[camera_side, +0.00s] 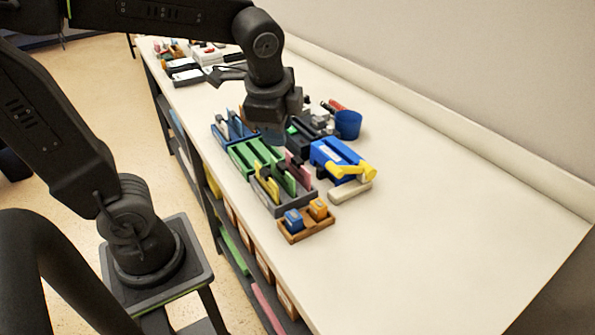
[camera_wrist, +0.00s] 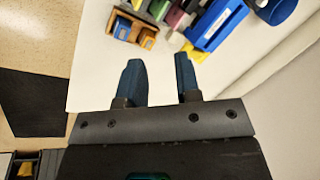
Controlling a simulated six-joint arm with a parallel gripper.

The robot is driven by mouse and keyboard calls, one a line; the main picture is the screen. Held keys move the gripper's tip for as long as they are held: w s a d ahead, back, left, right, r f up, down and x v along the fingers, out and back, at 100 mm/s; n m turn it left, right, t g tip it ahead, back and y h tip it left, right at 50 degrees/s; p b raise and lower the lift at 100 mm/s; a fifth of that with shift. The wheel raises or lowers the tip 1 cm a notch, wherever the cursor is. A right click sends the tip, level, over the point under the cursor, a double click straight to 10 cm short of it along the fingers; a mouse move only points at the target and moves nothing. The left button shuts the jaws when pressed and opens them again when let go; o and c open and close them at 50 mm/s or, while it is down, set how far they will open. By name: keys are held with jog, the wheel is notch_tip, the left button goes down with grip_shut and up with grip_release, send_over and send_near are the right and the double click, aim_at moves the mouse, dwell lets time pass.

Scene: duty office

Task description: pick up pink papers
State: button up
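The pink papers (camera_side: 299,170) stand upright in a dark grey sorter (camera_side: 280,209), at its right side beside green and yellow papers. In the wrist view a small pink patch (camera_wrist: 175,16) shows near the top edge, cut off by the frame. My gripper (camera_side: 274,136) hangs over the row of sorters, higher up in the picture than the pink papers. In the wrist view my gripper (camera_wrist: 159,68) has its two blue fingers apart with nothing between them. The lower part of the pink papers is hidden by the sorter and the other papers.
A green sorter (camera_side: 240,158) and a blue sorter (camera_side: 222,135) stand behind the grey one. A blue and yellow device (camera_side: 334,152) and a blue cup (camera_side: 348,124) stand to the right. A wooden tray (camera_side: 305,233) with small boxes is in front. The counter's right side is clear.

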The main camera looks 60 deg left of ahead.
aim_at(298, 159)
jog(key=w+a+f+m+g+y, duration=0.2)
jog(key=w+f+m, duration=0.1)
jog(key=w+m, duration=0.55)
jog(key=shift+y, duration=0.3)
jog(key=x, duration=0.5)
jog(key=s+x, duration=0.1)
jog(key=x, duration=0.2)
jog(key=shift+s+f, duration=0.1)
jog(key=shift+f, duration=0.05)
jog(key=shift+x, duration=2.75)
jog(key=shift+d+f, duration=0.1)
jog(key=shift+d, duration=0.1)
grip_shut()
